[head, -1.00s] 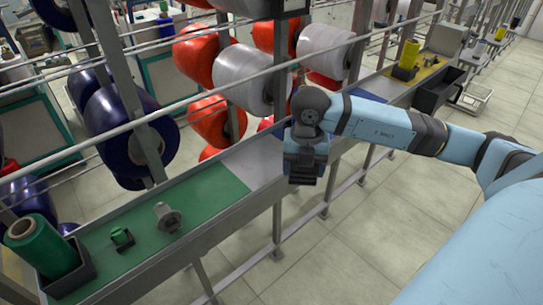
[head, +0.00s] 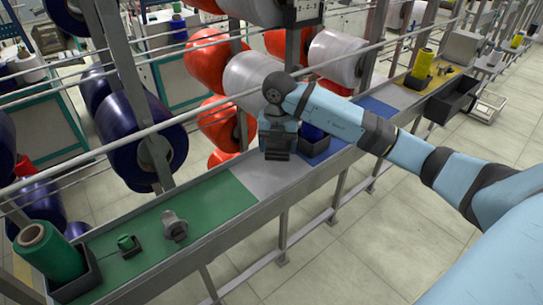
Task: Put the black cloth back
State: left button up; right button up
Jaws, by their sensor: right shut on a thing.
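My right gripper (head: 277,154) points down over the grey section (head: 250,176) of the long bench, beside the blue section (head: 335,145). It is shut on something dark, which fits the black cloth. Cloth and dark fingers are hard to tell apart at this size. No other black cloth is clearly visible. Whether it touches the bench cannot be told. My left gripper is not in view.
The green section (head: 190,215) holds a green cone (head: 50,252) in a black tray (head: 90,272), a small green spool (head: 127,243) and a grey metal part (head: 174,226). A black tray (head: 318,146) stands right beside my gripper. Rails and large reels rise behind the bench.

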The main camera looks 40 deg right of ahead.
aim_at(272, 147)
jog(key=shift+w+a+r, duration=0.1)
jog(key=shift+w+a, duration=0.05)
jog(key=shift+w, duration=0.9)
notch_tip(272, 147, down, 2)
jog(key=shift+w+f, duration=0.15)
jog(key=shift+f, duration=0.05)
jog(key=shift+f+p, duration=0.3)
jog(key=shift+f, duration=0.2)
notch_tip(272, 147, down, 3)
jog(key=shift+f+p, duration=0.1)
jog(key=shift+p, duration=0.2)
jog(key=shift+w+f, duration=0.15)
jog(key=shift+f, duration=0.05)
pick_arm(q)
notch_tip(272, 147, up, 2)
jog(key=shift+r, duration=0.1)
pick_arm(e)
jog(key=shift+f, duration=0.1)
